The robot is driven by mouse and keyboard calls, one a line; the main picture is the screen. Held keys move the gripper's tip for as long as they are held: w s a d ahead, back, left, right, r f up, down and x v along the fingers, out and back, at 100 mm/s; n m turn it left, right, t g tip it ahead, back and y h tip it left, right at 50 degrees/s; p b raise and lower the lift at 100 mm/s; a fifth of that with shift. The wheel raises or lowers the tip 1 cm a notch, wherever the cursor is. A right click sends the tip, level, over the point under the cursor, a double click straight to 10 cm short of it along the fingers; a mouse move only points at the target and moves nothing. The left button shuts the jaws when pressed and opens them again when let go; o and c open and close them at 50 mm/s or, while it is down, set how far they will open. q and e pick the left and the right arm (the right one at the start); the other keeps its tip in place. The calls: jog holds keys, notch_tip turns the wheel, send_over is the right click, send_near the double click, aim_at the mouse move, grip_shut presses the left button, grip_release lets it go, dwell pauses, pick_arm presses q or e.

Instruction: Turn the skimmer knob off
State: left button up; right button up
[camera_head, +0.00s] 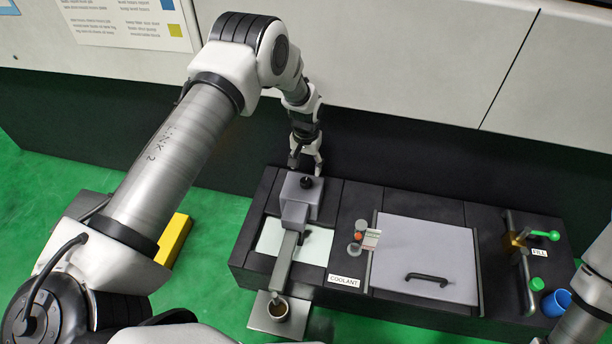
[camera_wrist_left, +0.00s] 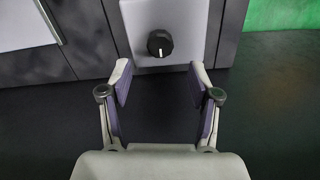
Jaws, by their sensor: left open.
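The skimmer knob (camera_wrist_left: 160,43) is a round black knob with a light mark on its rim. It sits on a grey box, the skimmer housing (camera_head: 294,205), at the left part of the black coolant tank. In the head view the knob (camera_head: 306,183) shows on top of the housing. My left gripper (camera_head: 306,172) is behind the housing, close to the knob. In the left wrist view the gripper (camera_wrist_left: 160,80) is open and empty, with the knob ahead, between and beyond the fingertips. The fingers do not touch it. My right gripper is not seen.
A chute (camera_head: 283,262) runs from the housing to a cup (camera_head: 278,308) on a plate. A grey lid with a black handle (camera_head: 427,278) is mid-tank. A green-handled valve (camera_head: 545,235) and blue cup (camera_head: 556,302) stand at right. The pale machine wall (camera_head: 400,60) rises behind.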

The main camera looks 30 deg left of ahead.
aim_at(306, 181)
pick_arm(q)
notch_tip(306, 181, up, 6)
jog(key=shift+f, duration=0.2)
